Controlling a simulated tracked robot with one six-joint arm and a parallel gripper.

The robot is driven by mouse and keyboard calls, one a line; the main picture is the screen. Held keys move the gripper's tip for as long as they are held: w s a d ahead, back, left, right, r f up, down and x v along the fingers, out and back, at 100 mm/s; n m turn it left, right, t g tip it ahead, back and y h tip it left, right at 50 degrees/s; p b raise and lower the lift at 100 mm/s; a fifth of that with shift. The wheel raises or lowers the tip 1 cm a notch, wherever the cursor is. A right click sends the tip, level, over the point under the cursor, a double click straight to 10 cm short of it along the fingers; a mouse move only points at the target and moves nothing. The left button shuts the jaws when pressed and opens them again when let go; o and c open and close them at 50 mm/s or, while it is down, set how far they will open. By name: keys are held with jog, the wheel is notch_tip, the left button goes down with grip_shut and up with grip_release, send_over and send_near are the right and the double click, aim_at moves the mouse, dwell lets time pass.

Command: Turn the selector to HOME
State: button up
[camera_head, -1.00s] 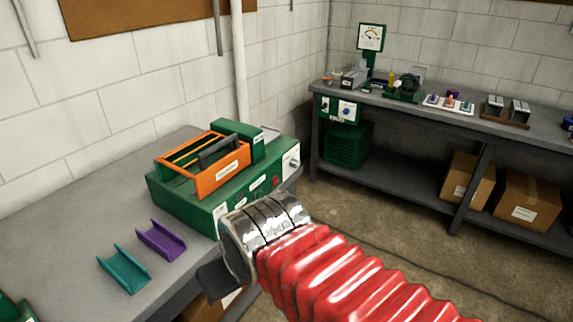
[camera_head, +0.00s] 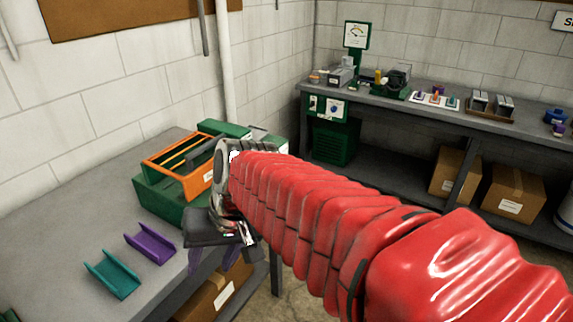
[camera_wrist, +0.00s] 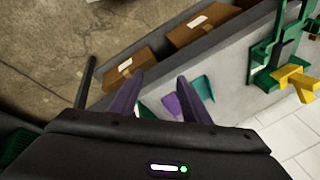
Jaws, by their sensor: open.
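A control panel with a blue knob (camera_head: 334,108) is on the front of the far bench in the head view. The green machine (camera_head: 160,200) stands on the near bench with an orange open-topped box (camera_head: 180,172) on it. The white-faced knob at its right end, seen earlier, is now hidden behind my arm. I cannot read which knob is marked HOME. My gripper (camera_head: 213,260) hangs in front of the near bench, close to the machine's front. In the wrist view my gripper (camera_wrist: 162,78) has its two fingers spread, with nothing held between them.
A purple channel (camera_head: 150,244) and a teal channel (camera_head: 111,275) lie on the near bench (camera_head: 65,220). The far bench (camera_head: 440,104) carries several small items and cardboard boxes (camera_head: 515,192) below. A green stand with a yellow piece (camera_wrist: 298,80) shows in the wrist view.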

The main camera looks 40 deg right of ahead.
jog(key=w+d+f+m+t+y, duration=0.25)
jog(key=w+d+m, duration=0.25)
jog(key=w+d, duration=0.45)
jog(key=w+d+f+m+t+y, duration=0.15)
jog(key=w+d+m+y, duration=0.3)
jog(key=w+d, duration=0.45)
jog(key=s+d+f+m+t+h, duration=0.1)
jog(key=d+f+m+t, duration=0.1)
jog(key=d, duration=0.8)
jog(key=s+d+f+m+t+h, duration=0.1)
jog(key=d+f+m+t, duration=0.2)
jog(key=d, duration=0.6)
jog(key=s+d+f+m+t+h, duration=0.1)
jog(key=d+f+m+t+h, duration=0.1)
jog(key=d, duration=0.8)
jog(key=f+m+t, duration=0.1)
jog(key=t, duration=0.1)
jog(key=shift+d+t, duration=0.3)
jog(key=shift+d, duration=0.05)
jog(key=x, duration=1.3)
jog(key=shift+w, duration=0.35)
jog(key=shift+a, duration=0.15)
jog(key=shift+c, duration=0.4)
